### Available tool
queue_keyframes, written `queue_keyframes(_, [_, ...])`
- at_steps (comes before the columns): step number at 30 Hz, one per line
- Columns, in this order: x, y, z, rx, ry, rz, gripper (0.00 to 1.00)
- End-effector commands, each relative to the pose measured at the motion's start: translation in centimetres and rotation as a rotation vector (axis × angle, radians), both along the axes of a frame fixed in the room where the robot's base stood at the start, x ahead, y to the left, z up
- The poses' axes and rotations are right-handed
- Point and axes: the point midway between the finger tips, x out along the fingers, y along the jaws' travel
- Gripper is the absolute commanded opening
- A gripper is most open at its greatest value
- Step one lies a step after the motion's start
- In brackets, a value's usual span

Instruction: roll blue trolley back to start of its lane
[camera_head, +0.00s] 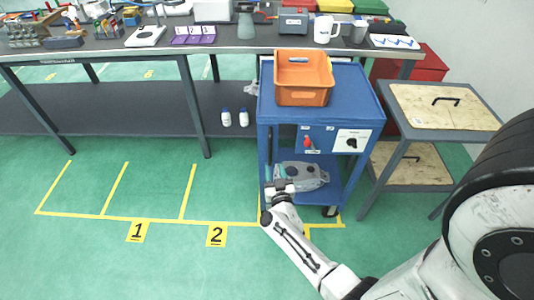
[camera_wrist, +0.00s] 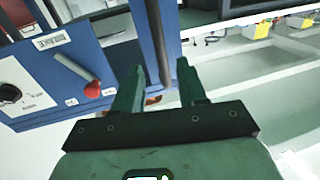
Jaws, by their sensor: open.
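The blue trolley (camera_head: 352,98) stands in the rightmost yellow floor lane, its back at the workbench. An orange crate (camera_head: 302,92) sits on its top, and a grey casting (camera_head: 308,176) lies on its lower shelf. My gripper (camera_head: 277,182) is at the trolley's front left side, below the front panel. In the wrist view my gripper (camera_wrist: 158,70) is open, its green fingers on either side of a blue upright post (camera_wrist: 172,32) with a dark bar along it. I cannot tell whether they touch it. The panel's red switch (camera_wrist: 92,89) is left of the fingers.
A wood-topped cart (camera_head: 443,108) stands close on the trolley's right, with a red cabinet (camera_head: 425,66) behind. The workbench (camera_head: 150,46) runs along the back, with two white bottles (camera_head: 243,118) beneath. Green floor in front and left is clear, with number plates 1 (camera_head: 137,232) and 2 (camera_head: 216,235).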

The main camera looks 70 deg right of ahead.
Motion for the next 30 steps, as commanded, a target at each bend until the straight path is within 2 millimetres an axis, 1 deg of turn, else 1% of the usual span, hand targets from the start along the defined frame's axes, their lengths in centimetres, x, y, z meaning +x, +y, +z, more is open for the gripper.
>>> queue_keyframes(1, [0.5,-0.8,-0.1,0.0,-0.002,-0.001,0.41])
queue_keyframes(9, [3.3,-4.8,-0.3,0.0,-0.002,0.0,0.41])
queue_keyframes(15, [4.7,-6.9,-0.2,0.001,-0.002,0.001,0.41])
queue_keyframes(20, [5.1,-7.6,-0.1,0.001,0.0,0.002,0.41])
queue_keyframes(28, [5.2,-7.7,0.0,0.001,0.0,0.003,0.41])
queue_keyframes(30, [5.2,-7.6,0.0,0.001,0.0,0.003,0.36])
